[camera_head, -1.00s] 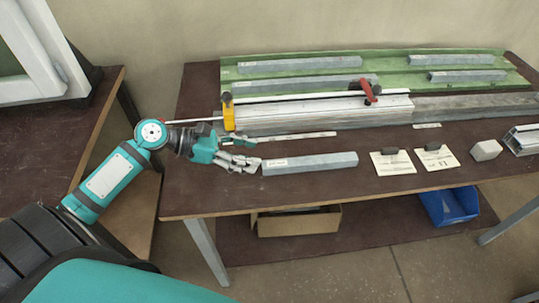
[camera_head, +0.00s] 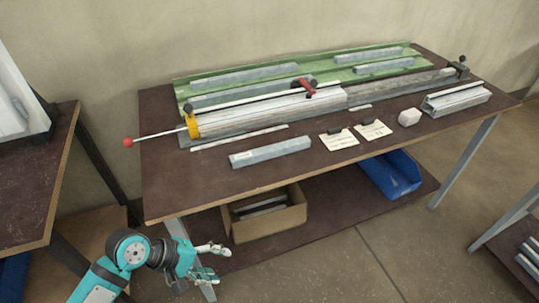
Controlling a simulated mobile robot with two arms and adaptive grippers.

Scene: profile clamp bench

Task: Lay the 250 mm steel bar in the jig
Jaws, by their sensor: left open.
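A grey steel bar (camera_head: 270,151) with a small pale label at its left end lies alone on the front part of the bench. Several similar grey bars, such as one at the tray's front left (camera_head: 246,94), lie in the green tray (camera_head: 183,92) at the back; I cannot read any lengths. The jig (camera_head: 270,109), a long light metal profile with a yellow end block and a red clamp (camera_head: 304,87), runs between the tray and the front bar. My left gripper (camera_head: 216,262) is open and empty, in front of the bench edge, well apart from the front bar. My right gripper is out of view.
Below are a cardboard box (camera_head: 266,225) and a blue bin (camera_head: 391,175). Another table (camera_head: 30,190) is at left.

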